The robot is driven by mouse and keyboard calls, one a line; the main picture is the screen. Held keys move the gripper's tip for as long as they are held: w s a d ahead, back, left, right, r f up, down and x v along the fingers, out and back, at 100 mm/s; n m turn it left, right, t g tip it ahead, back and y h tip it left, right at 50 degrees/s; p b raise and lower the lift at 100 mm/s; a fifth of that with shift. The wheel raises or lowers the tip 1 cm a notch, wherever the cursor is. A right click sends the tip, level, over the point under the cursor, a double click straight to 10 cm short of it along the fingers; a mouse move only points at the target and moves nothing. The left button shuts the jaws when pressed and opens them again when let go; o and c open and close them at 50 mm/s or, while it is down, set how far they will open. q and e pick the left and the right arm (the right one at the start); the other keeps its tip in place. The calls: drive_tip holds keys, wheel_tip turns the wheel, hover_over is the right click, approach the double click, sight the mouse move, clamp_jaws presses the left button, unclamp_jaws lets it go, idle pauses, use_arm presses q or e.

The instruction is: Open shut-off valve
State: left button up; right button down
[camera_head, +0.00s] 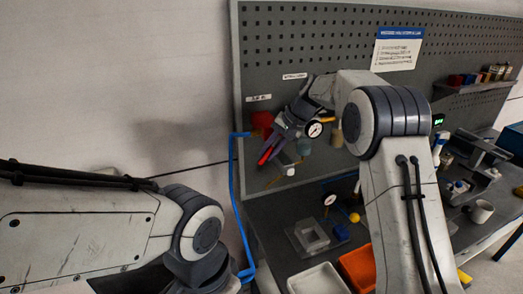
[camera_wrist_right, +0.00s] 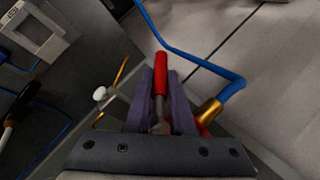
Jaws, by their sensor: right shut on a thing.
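My right gripper (camera_head: 268,152) is in front of the lower left part of the pegboard. In the right wrist view its two purple fingers (camera_wrist_right: 161,100) are shut on a red lever handle (camera_wrist_right: 160,72), which sticks out beyond the fingertips. A brass fitting (camera_wrist_right: 210,109) with a blue hose (camera_wrist_right: 215,84) sits to the right of the fingers, with a red part below it. In the head view a red part (camera_head: 262,119) shows behind the gripper. The valve body is mostly hidden by the gripper. My left arm shows at lower left, but its gripper does not.
A round gauge (camera_head: 314,129) is right beside the right gripper. The blue hose (camera_head: 233,190) runs down the panel's left edge. The bench below holds a white tray (camera_head: 318,280), an orange bin (camera_head: 358,268) and a mug (camera_head: 480,211). A white-tipped part (camera_wrist_right: 100,93) lies left of the fingers.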

drive_tip(key=shift+a+r+y, duration=0.15)
drive_tip(key=shift+r+y, duration=0.2)
drive_tip(key=shift+y, duration=0.55)
drive_tip(key=y, duration=0.1)
drive_tip(key=m+g+y, duration=0.1)
drive_tip(key=shift+s+a+r+y, duration=0.1)
drive_tip(key=shift+a+r+y, duration=0.2)
drive_tip(key=shift+r, duration=0.05)
drive_tip(key=shift+s+a+r+y, duration=0.15)
drive_tip(key=shift+r+y, duration=0.1)
drive_tip(key=shift+y, duration=0.35)
drive_tip(key=shift+w+a+r+y, duration=0.1)
drive_tip(key=shift+r+y, duration=0.1)
drive_tip(key=shift+y, duration=0.4)
drive_tip(key=shift+s+a+r+m+g+y+b, duration=0.1)
drive_tip(key=shift+r+m+g+y+b, duration=0.2)
drive_tip(key=shift+y, duration=0.5)
drive_tip(key=shift+r+m+g+y+b, duration=0.1)
drive_tip(key=shift+r+m+y+b, duration=0.25)
drive_tip(key=shift+y, duration=0.45)
drive_tip(key=shift+r, duration=0.15)
drive_tip(key=c, duration=0.8)
unclamp_jaws()
